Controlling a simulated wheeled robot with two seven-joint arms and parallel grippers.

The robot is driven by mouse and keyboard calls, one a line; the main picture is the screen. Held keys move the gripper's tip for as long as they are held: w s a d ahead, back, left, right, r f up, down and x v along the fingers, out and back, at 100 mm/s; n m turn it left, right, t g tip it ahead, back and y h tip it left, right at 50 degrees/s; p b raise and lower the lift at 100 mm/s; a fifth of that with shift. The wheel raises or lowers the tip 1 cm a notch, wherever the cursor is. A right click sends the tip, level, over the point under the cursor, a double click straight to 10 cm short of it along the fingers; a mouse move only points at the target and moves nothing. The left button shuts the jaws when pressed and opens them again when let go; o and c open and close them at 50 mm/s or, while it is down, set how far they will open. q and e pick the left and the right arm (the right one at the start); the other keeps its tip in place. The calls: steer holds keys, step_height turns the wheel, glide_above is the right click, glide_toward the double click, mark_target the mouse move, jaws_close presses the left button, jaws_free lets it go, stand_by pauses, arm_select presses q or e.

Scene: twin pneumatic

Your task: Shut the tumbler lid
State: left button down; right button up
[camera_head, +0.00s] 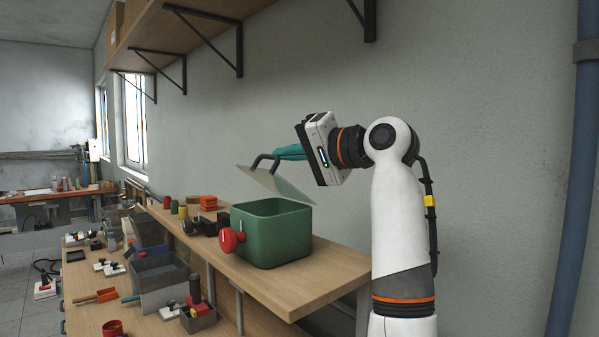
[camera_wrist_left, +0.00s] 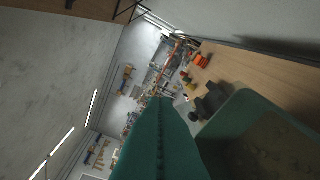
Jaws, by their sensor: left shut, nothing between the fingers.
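The tumbler (camera_head: 271,245) is a green open-topped box with a red knob (camera_head: 232,240) on its left side, standing on the raised wooden shelf. Its lid (camera_head: 268,183) is a pale see-through plate with a dark handle (camera_head: 265,162). The lid stands open, tilted above the box. My left gripper (camera_head: 281,153) has teal fingers, shut and empty, pointing left just behind the lid's handle in the picture; I cannot tell if they touch. In the left wrist view the shut fingers (camera_wrist_left: 160,103) show beside the tumbler's green rim (camera_wrist_left: 232,113). My right gripper is not in view.
Orange blocks (camera_head: 208,203), a dark device (camera_head: 203,226) and small coloured pots stand on the shelf (camera_head: 305,285) left of the tumbler. Grey bins (camera_head: 160,272) and tools crowd the lower bench. A wall shelf with brackets hangs above. The shelf's right front is clear.

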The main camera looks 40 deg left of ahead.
mark_target(266, 174)
arm_select(q)
steer(key=shift+s+a+f+n+b, duration=0.1)
steer(key=shift+s+f+n+b, duration=0.6)
steer(key=shift+s+f+b, duration=0.4)
steer(key=shift+s+a+f+b, duration=0.1)
steer(key=shift+s+f+b, duration=0.95)
steer(key=shift+b, duration=0.65)
steer(key=shift+s, duration=0.15)
steer(key=w+d+r+b, duration=0.1)
steer(key=d, duration=1.1)
steer(key=shift+r+b, duration=0.3)
steer(key=shift+b, duration=0.05)
steer(key=shift+f, duration=0.1)
